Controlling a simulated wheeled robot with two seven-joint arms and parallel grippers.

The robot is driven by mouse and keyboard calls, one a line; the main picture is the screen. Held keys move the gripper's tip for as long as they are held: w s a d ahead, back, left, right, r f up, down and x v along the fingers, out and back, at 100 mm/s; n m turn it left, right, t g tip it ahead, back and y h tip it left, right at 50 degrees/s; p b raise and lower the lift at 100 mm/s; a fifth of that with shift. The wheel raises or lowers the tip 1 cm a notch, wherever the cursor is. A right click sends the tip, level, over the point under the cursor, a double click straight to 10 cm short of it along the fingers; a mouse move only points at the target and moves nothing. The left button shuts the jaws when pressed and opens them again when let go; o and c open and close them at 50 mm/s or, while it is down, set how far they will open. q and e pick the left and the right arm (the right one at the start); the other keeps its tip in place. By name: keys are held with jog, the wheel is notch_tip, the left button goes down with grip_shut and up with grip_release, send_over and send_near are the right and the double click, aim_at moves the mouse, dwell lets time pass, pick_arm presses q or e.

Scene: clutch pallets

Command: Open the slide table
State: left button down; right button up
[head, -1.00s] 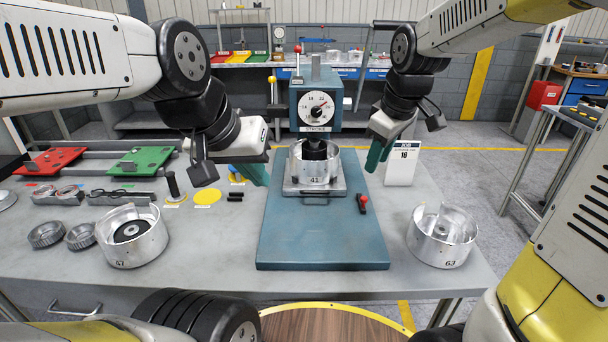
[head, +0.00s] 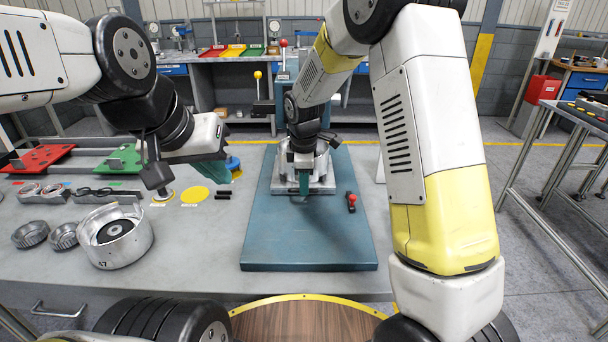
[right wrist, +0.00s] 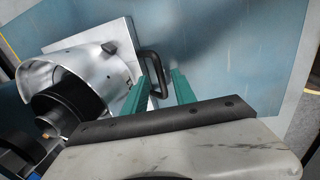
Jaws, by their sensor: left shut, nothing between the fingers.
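The slide table is a metal plate (head: 325,187) on the teal base of the press, with a black handle (right wrist: 157,66) at its front. It carries a silver clutch drum (right wrist: 88,57), which in the head view is mostly hidden behind my right gripper. My right gripper (head: 304,186) points down at the plate's front edge. In the right wrist view its green fingers (right wrist: 160,88) are apart, with the handle between their tips; I cannot tell whether they touch it. My left gripper (head: 218,172) is shut and empty, above the bench left of the base.
The teal base (head: 310,240) is clear in front of the plate, except for a small red-knobbed lever (head: 351,201) at right. Another drum (head: 121,238), several rings and a yellow disc (head: 194,194) lie left. My right arm hides the press head and right bench.

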jog(key=shift+w+f, duration=0.1)
jog(key=shift+f, duration=0.4)
jog(key=shift+c, duration=0.4)
grip_shut()
dwell(0.7)
